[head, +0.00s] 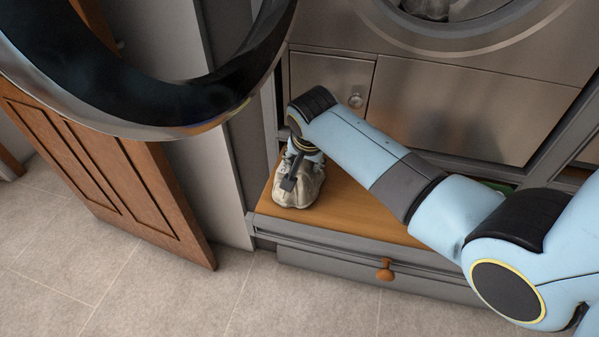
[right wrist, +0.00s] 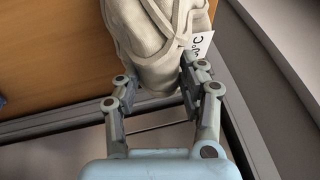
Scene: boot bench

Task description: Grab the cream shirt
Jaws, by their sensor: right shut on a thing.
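The cream shirt (head: 299,190) is a crumpled, wrinkled bundle on the left end of the wooden bench top. It fills the top middle of the right wrist view (right wrist: 155,45), with a white label (right wrist: 202,42) at its right side. My right gripper (head: 291,176) reaches down over the bundle from the right. In the right wrist view, its two fingers (right wrist: 152,92) sit on either side of the near end of the shirt and are shut on it. The shirt appears to rest on the bench. My left gripper is not in view.
The wooden bench top (head: 345,212) has a grey front with an orange drawer knob (head: 385,270). A steel washing machine (head: 450,110) stands behind it. A brown panelled door (head: 115,185) stands open at left. Tiled floor (head: 190,300) lies clear in front.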

